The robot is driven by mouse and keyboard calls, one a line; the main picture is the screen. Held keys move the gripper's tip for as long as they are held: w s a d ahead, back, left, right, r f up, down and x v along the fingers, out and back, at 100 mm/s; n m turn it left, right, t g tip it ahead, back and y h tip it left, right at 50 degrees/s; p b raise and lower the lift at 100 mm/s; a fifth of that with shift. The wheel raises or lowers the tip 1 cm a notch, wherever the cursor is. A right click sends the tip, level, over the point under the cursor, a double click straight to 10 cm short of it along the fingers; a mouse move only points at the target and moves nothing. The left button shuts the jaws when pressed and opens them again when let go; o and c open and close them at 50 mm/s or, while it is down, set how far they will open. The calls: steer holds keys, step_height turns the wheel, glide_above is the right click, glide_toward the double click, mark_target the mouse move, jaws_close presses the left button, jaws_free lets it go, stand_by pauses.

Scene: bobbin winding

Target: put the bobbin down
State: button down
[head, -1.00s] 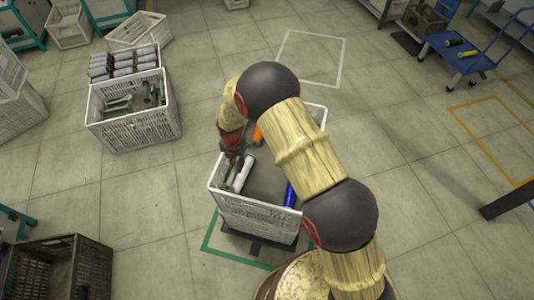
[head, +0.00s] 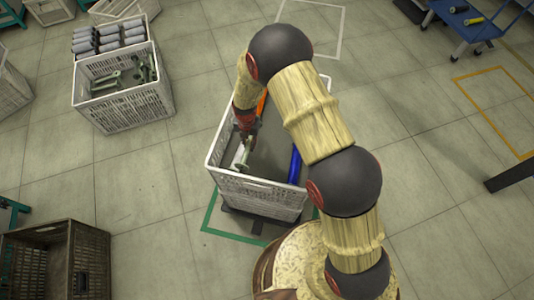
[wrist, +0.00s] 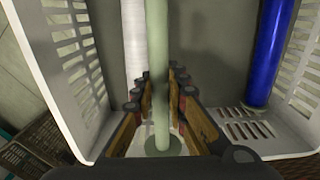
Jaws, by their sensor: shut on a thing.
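My gripper (head: 244,122) reaches down into the left part of a white slatted crate (head: 262,193). In the wrist view my gripper (wrist: 161,80) is shut on a pale green, bare bobbin (wrist: 158,50), with fingers on both sides of its shaft. Its round flange (wrist: 163,146) faces the camera. A white bobbin (wrist: 134,45) lies just left of it. A blue bobbin (wrist: 268,55) lies along the right side; it also shows in the head view (head: 295,165). An orange bobbin (head: 261,104) shows at the back. I cannot tell whether the held bobbin touches the crate floor.
The crate's middle floor (wrist: 205,50) is bare between the held and blue bobbins. Another white crate (head: 125,103) with grey and green bobbins stands back left. A brown crate (head: 88,255) is at front left. A blue cart (head: 465,22) stands far right.

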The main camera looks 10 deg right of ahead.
steer(key=b, duration=0.1)
glide_above(266, 159)
step_height(266, 159, down, 6)
steer(key=shift+a+f, duration=0.15)
steer(key=shift+d+f+b, duration=0.15)
steer(key=shift+f+b, duration=0.25)
steer(key=shift+f, duration=0.5)
steer(key=shift+d+f+b, duration=0.1)
steer(key=shift+f+b, duration=0.3)
steer(key=shift+f, duration=0.5)
steer(key=shift+f, duration=0.2)
steer(key=c, duration=1.8)
jaws_free()
steer(key=shift+o, duration=0.2)
step_height(266, 159, up, 12)
steer(key=p, duration=0.2)
steer(key=shift+r+p, duration=0.25)
steer(key=shift+p, duration=0.15)
